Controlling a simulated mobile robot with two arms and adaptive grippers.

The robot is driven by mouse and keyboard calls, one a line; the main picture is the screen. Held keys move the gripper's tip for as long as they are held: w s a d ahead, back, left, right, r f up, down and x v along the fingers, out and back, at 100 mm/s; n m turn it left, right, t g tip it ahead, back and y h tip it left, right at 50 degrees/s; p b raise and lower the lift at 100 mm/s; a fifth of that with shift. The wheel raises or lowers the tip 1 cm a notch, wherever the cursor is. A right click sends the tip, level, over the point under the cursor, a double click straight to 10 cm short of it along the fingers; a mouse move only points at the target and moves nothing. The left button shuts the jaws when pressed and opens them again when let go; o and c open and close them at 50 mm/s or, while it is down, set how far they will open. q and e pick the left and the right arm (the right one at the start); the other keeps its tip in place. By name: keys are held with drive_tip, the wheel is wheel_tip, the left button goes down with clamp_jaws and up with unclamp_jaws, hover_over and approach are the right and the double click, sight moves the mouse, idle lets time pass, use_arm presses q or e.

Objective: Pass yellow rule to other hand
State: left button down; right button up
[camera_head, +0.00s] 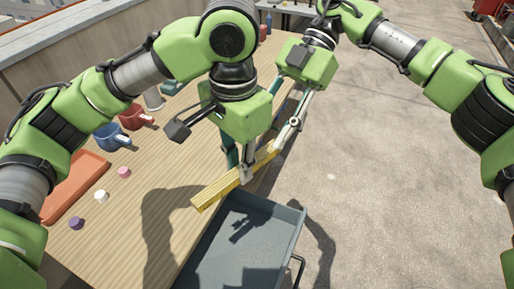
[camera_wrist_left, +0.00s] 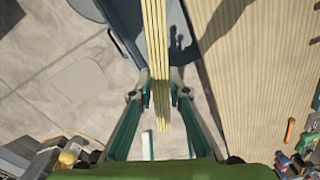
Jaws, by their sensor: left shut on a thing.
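The yellow rule (camera_head: 217,191) is a long, folded-looking bar held slanting above the table's right edge and the grey tray. My left gripper (camera_head: 243,172) is shut on it toward its far end. In the left wrist view the rule (camera_wrist_left: 156,50) runs between the two fingertips of the left gripper (camera_wrist_left: 158,92). My right gripper (camera_head: 276,146) reaches down from the upper right, its fingertips at the rule's far end. Whether they touch or grip the rule is unclear.
A grey tray (camera_head: 292,213) stands beside the wooden table (camera_head: 150,185). A blue mug (camera_head: 110,138), red mug (camera_head: 134,117), orange tray (camera_head: 80,180) and several small caps, including a purple one (camera_head: 76,223), are on the table's left. Open concrete floor lies right.

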sight(255, 154)
drive_tip(key=x, duration=0.6)
clamp_jaws()
use_arm(q)
drive_tip(key=c, duration=1.8)
unclamp_jaws()
drive_tip(key=shift+c, duration=0.2)
use_arm(e)
drive_tip(key=shift+w+a+r, duration=0.1)
